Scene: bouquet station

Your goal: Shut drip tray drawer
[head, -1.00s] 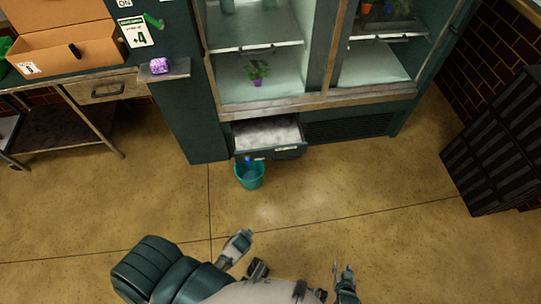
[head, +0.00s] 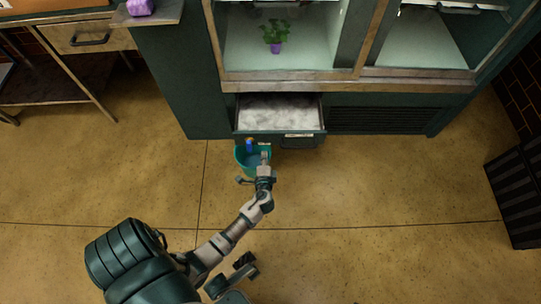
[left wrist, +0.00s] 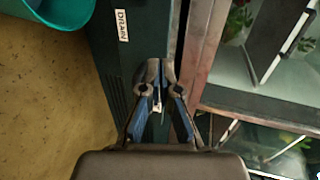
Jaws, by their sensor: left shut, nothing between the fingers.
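The drip tray drawer (head: 281,112) stands pulled out from the base of the green cabinet in the head view, its pale mottled inside showing. Its dark front has a small light label near the right end. My left gripper (head: 264,158) is just in front of the drawer front, over the right side of the teal bucket. In the left wrist view the left fingers (left wrist: 155,75) are together and empty, in front of a dark panel with a DRAIN label (left wrist: 121,25). Whether they touch it, I cannot tell. My right gripper cannot be made out.
The teal bucket (head: 242,155) stands on the floor at the drawer's front left; it also shows in the left wrist view (left wrist: 62,10). A dark slatted crate (head: 515,190) stands far right. A table with a drawer (head: 90,38) is at left. The floor between is clear.

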